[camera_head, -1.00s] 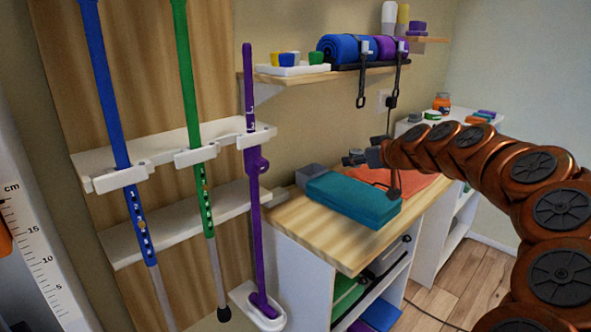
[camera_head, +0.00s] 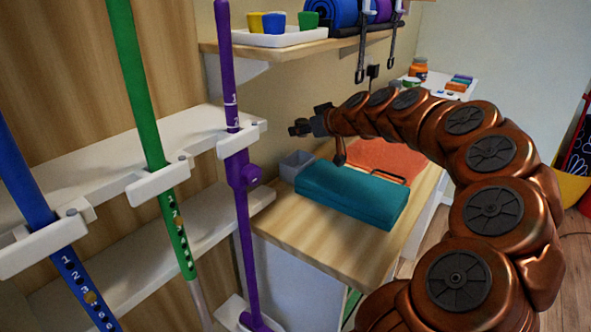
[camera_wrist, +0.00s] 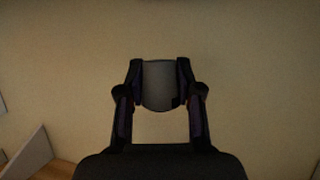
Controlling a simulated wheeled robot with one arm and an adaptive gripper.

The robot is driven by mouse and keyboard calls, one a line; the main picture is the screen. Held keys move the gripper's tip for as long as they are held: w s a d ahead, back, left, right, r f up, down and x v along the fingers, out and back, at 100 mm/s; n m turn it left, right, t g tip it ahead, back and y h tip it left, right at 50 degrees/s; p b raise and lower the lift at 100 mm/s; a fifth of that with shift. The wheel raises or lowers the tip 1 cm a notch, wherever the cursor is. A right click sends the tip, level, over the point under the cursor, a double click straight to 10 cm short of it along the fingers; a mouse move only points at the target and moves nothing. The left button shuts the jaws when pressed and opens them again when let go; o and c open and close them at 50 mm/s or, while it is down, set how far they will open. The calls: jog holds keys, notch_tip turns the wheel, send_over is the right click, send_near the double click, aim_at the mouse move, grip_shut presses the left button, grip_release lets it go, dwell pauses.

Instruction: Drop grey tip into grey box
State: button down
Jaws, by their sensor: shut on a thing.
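The grey tip (camera_wrist: 160,86) is a dark grey rounded piece held between the two fingers of my gripper (camera_wrist: 160,90) in the wrist view. In the head view my gripper (camera_head: 300,128) is small and dark, and the tip cannot be made out there. The gripper is in the air above and near the grey box (camera_head: 296,165). The grey box is a small open box at the back left of the wooden counter, behind the teal block. Its inside is mostly hidden. The wrist view shows mainly the beige wall behind the tip.
A teal block (camera_head: 352,193) lies in front of the grey box on the wooden counter (camera_head: 300,228). An orange mat (camera_head: 392,158) lies behind it. A purple cane (camera_head: 240,205) stands in the rack at the left. A shelf with a white tray (camera_head: 280,38) hangs above.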

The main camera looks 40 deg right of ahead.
jog(key=shift+d+f, duration=0.1)
jog(key=shift+f, duration=1.5)
jog(key=c, duration=0.7)
grip_release()
jog(key=shift+s, duration=0.1)
jog(key=v, duration=1.2)
